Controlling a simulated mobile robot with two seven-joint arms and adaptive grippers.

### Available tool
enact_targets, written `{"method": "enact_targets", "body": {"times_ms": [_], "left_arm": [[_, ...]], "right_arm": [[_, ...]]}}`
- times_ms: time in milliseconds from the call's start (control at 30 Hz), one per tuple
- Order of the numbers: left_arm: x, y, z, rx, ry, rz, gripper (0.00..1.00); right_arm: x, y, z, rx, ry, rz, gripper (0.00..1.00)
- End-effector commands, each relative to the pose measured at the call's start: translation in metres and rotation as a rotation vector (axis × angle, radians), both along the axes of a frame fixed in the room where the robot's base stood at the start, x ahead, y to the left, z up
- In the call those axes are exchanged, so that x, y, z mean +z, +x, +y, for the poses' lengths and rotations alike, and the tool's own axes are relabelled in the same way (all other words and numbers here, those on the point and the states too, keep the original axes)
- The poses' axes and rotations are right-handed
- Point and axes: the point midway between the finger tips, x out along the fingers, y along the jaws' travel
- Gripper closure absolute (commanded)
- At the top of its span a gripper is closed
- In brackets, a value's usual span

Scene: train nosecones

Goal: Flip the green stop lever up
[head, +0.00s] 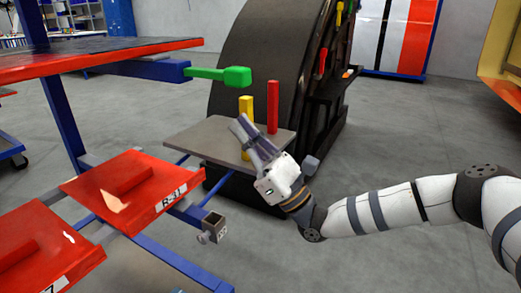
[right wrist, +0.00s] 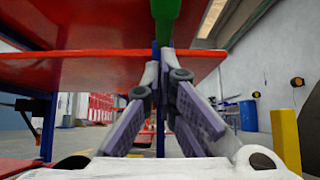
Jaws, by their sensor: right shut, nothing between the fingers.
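The green stop lever (head: 235,76) lies about level in the head view, with its knob end pointing right and its shaft joined to a blue bar (head: 150,69). In the right wrist view, the green lever (right wrist: 166,18) hangs at the top centre, above and beyond my fingertips. My right gripper (head: 242,122) is shut and empty. Its fingers point up and away, below the lever and apart from it in the head view. In the right wrist view, the fingertips (right wrist: 166,62) lie close together. My left gripper is in neither view.
A yellow post (head: 246,108) and a red post (head: 272,106) stand by a grey plate (head: 200,138) near my right gripper. The yellow one also shows in the right wrist view (right wrist: 285,140). Red shelves (head: 150,180) are on the left. A large dark curved nosecone (head: 262,50) stands behind.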

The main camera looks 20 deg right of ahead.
Motion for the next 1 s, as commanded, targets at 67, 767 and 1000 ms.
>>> {"method": "enact_targets", "body": {"times_ms": [67, 767, 1000], "left_arm": [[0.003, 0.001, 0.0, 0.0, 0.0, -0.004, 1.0], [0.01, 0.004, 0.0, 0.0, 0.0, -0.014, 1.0], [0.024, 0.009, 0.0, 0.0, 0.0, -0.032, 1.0]], "right_arm": [[0.016, 0.004, 0.003, 0.0, 0.001, -0.003, 1.0], [0.046, 0.003, 0.003, 0.001, -0.003, 0.005, 1.0], [0.055, 0.004, 0.001, 0.0, -0.034, 0.042, 1.0]]}}
